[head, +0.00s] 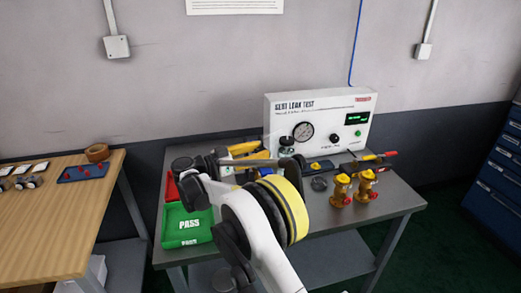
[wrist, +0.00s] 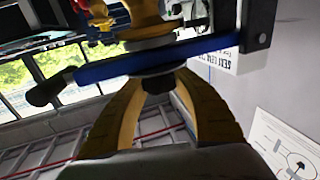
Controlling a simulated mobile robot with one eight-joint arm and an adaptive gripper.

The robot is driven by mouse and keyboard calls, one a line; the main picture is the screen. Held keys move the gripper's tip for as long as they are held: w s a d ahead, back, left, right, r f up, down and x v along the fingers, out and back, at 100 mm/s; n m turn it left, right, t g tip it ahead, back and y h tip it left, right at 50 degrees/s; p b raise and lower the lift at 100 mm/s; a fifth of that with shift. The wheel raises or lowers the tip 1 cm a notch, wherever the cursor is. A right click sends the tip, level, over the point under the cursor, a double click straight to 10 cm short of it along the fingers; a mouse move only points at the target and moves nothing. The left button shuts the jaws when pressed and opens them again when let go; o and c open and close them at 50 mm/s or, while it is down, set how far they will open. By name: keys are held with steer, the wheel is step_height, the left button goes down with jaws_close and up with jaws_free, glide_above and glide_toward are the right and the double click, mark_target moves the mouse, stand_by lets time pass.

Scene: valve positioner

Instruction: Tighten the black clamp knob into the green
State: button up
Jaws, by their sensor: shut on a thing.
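In the wrist view, my gripper (wrist: 158,90) has its two yellow fingers closed in on a small black knob (wrist: 158,82). The knob sits against a blue bar (wrist: 130,65), with a yellow-brass valve body (wrist: 138,18) on the bar's other side. The fingers partly hide the knob. In the head view, my white and yellow arm reaches over the grey bench and covers the knob and most of the clamp. A round gauge (head: 303,131) is on the white leak test box (head: 285,108). I cannot make out a green band on the gauge or at the knob.
A green PASS tray (head: 186,240) and a red tray (head: 171,187) lie at the bench's left. Two brass valves (head: 341,190) (head: 366,186) stand at the right. The bench's front right is clear. A wooden table (head: 60,230) stands left.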

mark_target(261, 150)
steer(key=shift+d+m+g+h, duration=0.1)
steer(key=shift+m+g+h, duration=0.8)
steer(key=shift+m+g, duration=0.8)
steer(key=shift+f+g, duration=0.1)
steer(key=shift+g, duration=0.8)
steer(key=o, duration=1.2)
steer(key=shift+d, duration=0.1)
step_height(261, 150, up, 10)
steer(key=shift+r, duration=0.1)
